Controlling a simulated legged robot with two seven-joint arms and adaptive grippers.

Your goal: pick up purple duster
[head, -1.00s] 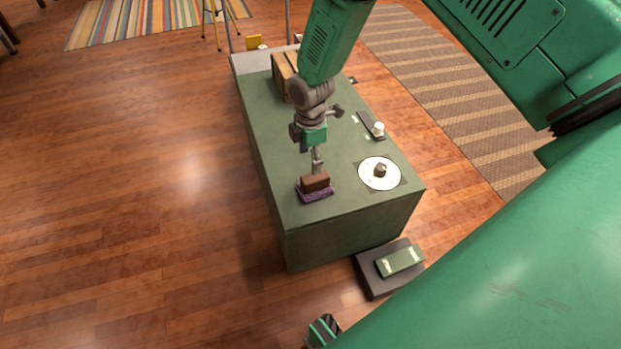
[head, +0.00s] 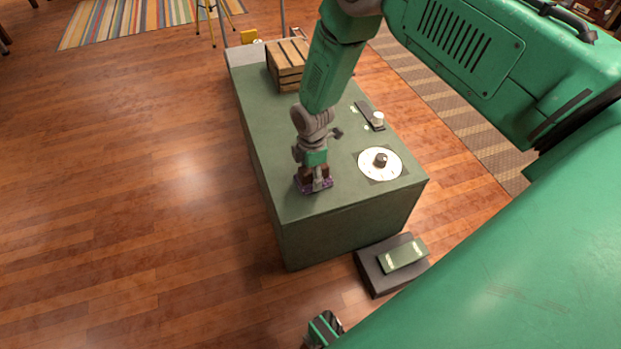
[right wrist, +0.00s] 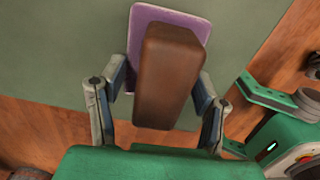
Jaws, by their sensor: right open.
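The purple duster (head: 327,184) has a brown block handle on a flat purple base. It lies on the green box-shaped counter (head: 265,120), near its front left edge. In the right wrist view the duster (right wrist: 168,75) stands out clearly, with its brown top facing me. My right gripper (head: 316,183) is low over it, and in the right wrist view its open fingers (right wrist: 158,95) are on either side of the brown handle. Small gaps show between fingers and handle. In the head view the gripper partly hides the duster.
A white round dial with a dark knob (head: 380,160) is right of the duster. A dark slider strip with a white knob (head: 377,119) lies behind it. A wooden crate (head: 287,78) stands at the back. A dark pedal block (head: 375,277) is on the floor in front.

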